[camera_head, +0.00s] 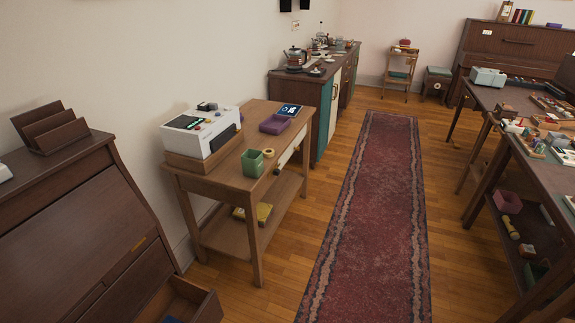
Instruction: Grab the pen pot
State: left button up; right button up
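A small green square pot (252,164), open at the top, stands upright near the front edge of a wooden side table (225,177); I take it for the pen pot, and I see no pens in it. A yellowish roll (269,153) sits just to its right. A white box-shaped device (200,132) on a wooden base is behind it to the left. Neither of my grippers is in view.
A purple tray (275,124) and a dark blue item (290,110) lie farther back on the side table. A dark desk with an open drawer (196,302) is at front left. A red runner (372,220) lies clear on the floor, with cluttered tables at right.

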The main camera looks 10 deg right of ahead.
aim_at(253, 164)
jog(key=z, duration=1.35)
jog(key=i, duration=4.45)
jog(key=u, duration=3.3)
jog(key=i, duration=0.35)
